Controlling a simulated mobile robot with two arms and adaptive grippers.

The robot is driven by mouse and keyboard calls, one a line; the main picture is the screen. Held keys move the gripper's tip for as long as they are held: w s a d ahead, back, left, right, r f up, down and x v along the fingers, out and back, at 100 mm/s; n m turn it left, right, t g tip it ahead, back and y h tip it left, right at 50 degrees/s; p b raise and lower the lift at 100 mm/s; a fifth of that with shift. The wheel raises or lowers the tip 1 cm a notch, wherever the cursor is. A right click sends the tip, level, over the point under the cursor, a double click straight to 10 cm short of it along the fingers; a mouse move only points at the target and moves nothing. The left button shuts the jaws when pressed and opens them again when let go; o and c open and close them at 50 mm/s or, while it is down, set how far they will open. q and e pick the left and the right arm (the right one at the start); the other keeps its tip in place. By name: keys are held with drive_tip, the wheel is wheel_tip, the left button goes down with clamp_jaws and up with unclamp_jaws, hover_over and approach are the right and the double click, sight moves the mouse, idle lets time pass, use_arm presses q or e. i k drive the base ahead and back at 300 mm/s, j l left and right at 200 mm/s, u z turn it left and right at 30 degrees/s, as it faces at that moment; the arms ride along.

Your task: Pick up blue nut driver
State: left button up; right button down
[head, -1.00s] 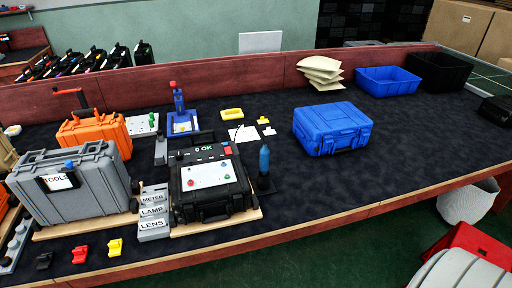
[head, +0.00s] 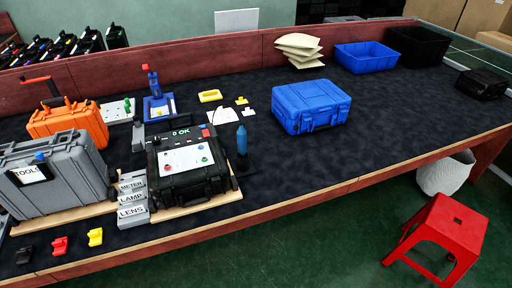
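A blue-handled tool (head: 241,140), which looks like the blue nut driver, stands upright in a small black holder (head: 241,166) on the dark worktop. It is just right of the black case with the "OK" display (head: 187,165). Its lower end is hidden in the holder. A smaller blue tip (head: 40,157) also shows at the grey "TOOLS" case (head: 65,185), too small to identify. Neither of my grippers is in the head view.
A blue case (head: 311,107) lies right of the tool, with bare worktop (head: 300,160) in front of it. Blue and black bins (head: 366,57) stand at the back right. A red stool (head: 447,232) is on the floor by the table.

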sight(241, 133)
drive_tip(key=i+j, duration=0.95)
drive_tip(key=i+j+u, duration=0.05)
